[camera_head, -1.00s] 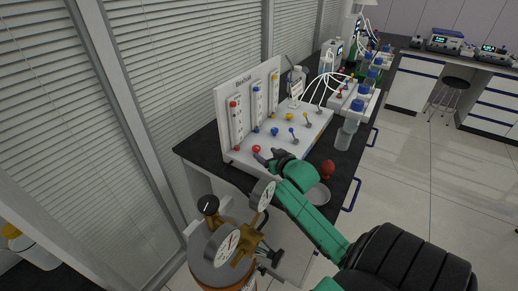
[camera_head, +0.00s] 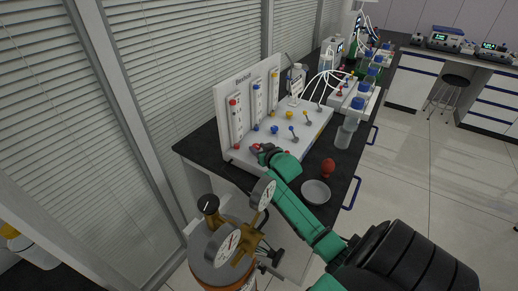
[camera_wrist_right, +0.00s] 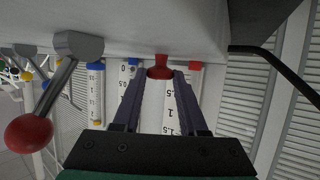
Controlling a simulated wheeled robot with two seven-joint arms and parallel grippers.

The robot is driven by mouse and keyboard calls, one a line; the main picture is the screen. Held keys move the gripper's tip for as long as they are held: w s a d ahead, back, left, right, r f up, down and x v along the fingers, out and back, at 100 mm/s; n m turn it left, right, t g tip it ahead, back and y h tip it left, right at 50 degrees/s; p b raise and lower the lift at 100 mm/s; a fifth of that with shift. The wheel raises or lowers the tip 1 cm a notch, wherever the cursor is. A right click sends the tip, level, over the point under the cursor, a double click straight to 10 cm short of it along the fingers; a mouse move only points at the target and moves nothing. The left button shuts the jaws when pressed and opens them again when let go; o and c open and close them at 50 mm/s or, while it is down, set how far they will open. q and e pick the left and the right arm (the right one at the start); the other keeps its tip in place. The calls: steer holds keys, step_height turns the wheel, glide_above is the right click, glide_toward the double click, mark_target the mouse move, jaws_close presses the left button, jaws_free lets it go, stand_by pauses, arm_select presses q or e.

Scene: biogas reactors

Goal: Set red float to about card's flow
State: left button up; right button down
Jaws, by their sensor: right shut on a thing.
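The white flow panel (camera_head: 262,96) stands on the dark bench with red, blue and yellow flow tubes. The red-marked tube (camera_head: 234,122) is leftmost; its scale shows between my fingers in the right wrist view (camera_wrist_right: 169,112). I cannot make out its float's reading. The red knob (camera_wrist_right: 160,70) sits between the fingertips of my right gripper (camera_wrist_right: 160,77), which is shut on it. In the head view my right gripper (camera_head: 259,149) reaches the panel's front left and mostly hides the knob. My left gripper is out of view.
A lever with a red ball (camera_wrist_right: 28,133) is beside my right gripper. Blue (camera_head: 274,129) and yellow (camera_head: 290,115) knobs are to its right. A red round object (camera_head: 328,168) and a grey bowl (camera_head: 316,192) are near my arm. A gas cylinder with gauges (camera_head: 226,245) stands in front.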

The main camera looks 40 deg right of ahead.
steer(key=shift+m+h, duration=0.3)
steer(key=shift+c, duration=2.3)
jaws_free()
steer(key=shift+a, duration=0.1)
steer(key=s+a, duration=0.1)
steer(key=s, duration=0.3)
steer(key=s+a+b, duration=0.1)
steer(key=s+a, duration=0.1)
steer(key=s, duration=0.2)
steer(key=s+a+r+b, duration=0.1)
steer(key=s, duration=0.4)
steer(key=shift+a, duration=0.25)
steer(key=shift+s+a+r, duration=0.1)
steer(key=shift+s+a, duration=0.05)
steer(key=shift+s, duration=0.35)
steer(key=shift+w, duration=0.1)
